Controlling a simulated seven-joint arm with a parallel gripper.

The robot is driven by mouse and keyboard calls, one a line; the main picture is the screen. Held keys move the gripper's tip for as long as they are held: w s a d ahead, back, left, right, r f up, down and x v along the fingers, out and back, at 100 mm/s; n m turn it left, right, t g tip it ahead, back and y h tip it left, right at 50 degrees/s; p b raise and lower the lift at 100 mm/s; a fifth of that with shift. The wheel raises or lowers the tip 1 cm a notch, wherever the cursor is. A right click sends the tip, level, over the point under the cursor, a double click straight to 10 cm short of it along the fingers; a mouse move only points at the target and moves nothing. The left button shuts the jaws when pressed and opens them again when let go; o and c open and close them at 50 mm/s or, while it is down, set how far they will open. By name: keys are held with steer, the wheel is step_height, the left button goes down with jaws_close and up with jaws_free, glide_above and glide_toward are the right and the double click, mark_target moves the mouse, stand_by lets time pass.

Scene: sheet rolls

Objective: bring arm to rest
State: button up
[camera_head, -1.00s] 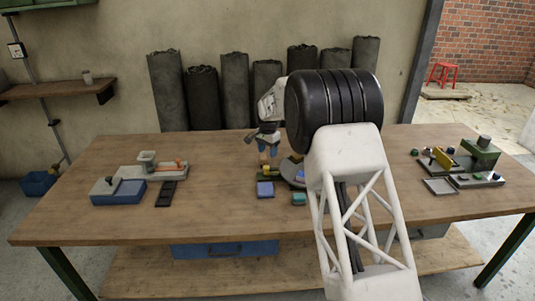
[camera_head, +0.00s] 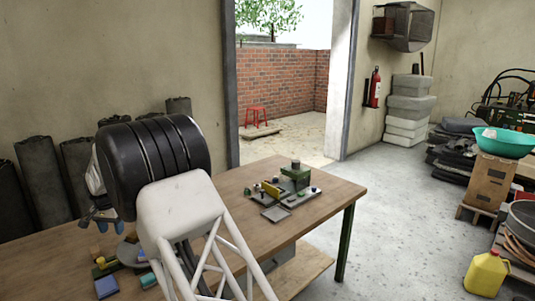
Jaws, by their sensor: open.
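My arm reaches over the wooden workbench (camera_head: 215,215) from the lower middle of the picture, with its black ribbed joint above the bench. My gripper (camera_head: 98,222) shows at the left, partly hidden behind the arm. It is open, with nothing seen between its fingers. It hangs above small blocks on the bench, among them a blue block (camera_head: 107,287) and a teal block (camera_head: 148,281). I cannot tell its exact height over them.
A green and grey fixture (camera_head: 290,184) stands on the bench's right end, with a grey tray (camera_head: 275,214) before it. Dark sheet rolls (camera_head: 42,180) lean on the wall behind. Open floor lies right of the bench. A yellow jug (camera_head: 486,273) stands at far right.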

steer(key=s+d+r, duration=0.1)
steer(key=d+r, duration=0.6)
steer(key=d, duration=0.6)
steer(key=d+r, duration=0.6)
steer(key=d, duration=0.6)
steer(key=s+d+r, duration=0.1)
steer(key=d+r, duration=0.6)
steer(key=d, duration=0.6)
steer(key=s+d+r, duration=0.2)
steer(key=s+d, duration=0.2)
steer(key=d, duration=0.3)
steer(key=s+d+r+t, duration=0.1)
steer(key=s+d, duration=0.2)
steer(key=d, duration=0.3)
steer(key=s+d+r, duration=0.2)
steer(key=s+d, duration=0.2)
steer(key=d, duration=0.3)
steer(key=s+d+f, duration=0.2)
steer(key=s+d, duration=0.5)
steer(key=s, duration=0.3)
steer(key=s+d+f+t, duration=0.1)
steer(key=s+d+f, duration=0.1)
steer(key=s+d, duration=0.5)
steer(key=s+d+f, duration=0.3)
steer(key=s+d, duration=0.4)
steer(key=s, duration=0.6)
steer(key=shift+s+d, duration=0.2)
steer(key=shift+s, duration=0.1)
